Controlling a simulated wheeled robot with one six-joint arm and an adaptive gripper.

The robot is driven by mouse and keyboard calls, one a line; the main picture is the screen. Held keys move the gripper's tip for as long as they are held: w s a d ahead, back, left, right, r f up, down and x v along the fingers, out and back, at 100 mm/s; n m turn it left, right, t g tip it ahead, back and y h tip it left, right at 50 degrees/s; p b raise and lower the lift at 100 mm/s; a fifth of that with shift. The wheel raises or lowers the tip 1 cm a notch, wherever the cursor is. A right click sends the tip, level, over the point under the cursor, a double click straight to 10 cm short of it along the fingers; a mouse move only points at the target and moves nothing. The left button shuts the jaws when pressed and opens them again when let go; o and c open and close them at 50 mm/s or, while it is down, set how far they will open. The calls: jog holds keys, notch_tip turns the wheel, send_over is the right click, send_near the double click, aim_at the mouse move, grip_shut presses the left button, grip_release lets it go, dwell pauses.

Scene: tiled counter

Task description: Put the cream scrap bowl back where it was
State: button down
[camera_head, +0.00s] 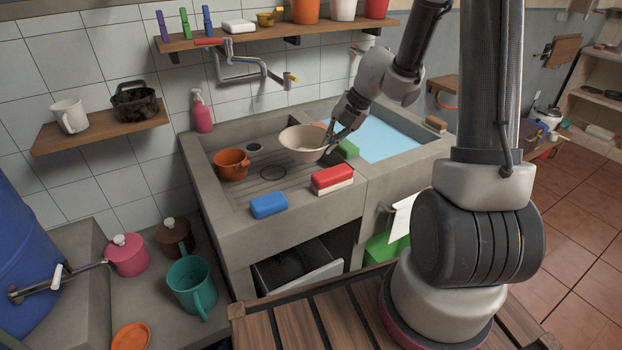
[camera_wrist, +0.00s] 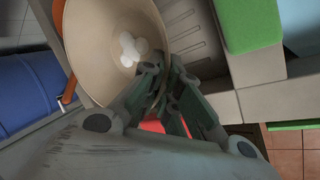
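The cream scrap bowl (camera_head: 300,147) is above the grooved drainboard of the concrete sink, tilted in my grip. In the wrist view the bowl (camera_wrist: 88,30) fills the upper left, with a few small white pieces (camera_wrist: 131,48) inside. My gripper (camera_head: 334,142) is at the bowl's right side. In the wrist view the fingers of my gripper (camera_wrist: 160,92) close on the bowl's rim. Its underside is hidden, so its exact height over the drainboard is hard to tell.
A water-filled basin (camera_head: 385,138) is further right. The tap (camera_head: 262,68) and shelf (camera_head: 225,38) are behind.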

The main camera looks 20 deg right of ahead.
notch_tip(320, 180, down, 10)
jog(key=shift+r, duration=0.2)
jog(key=c, duration=1.6)
grip_release()
jog(key=shift+c, duration=0.2)
jog(key=shift+r, duration=0.1)
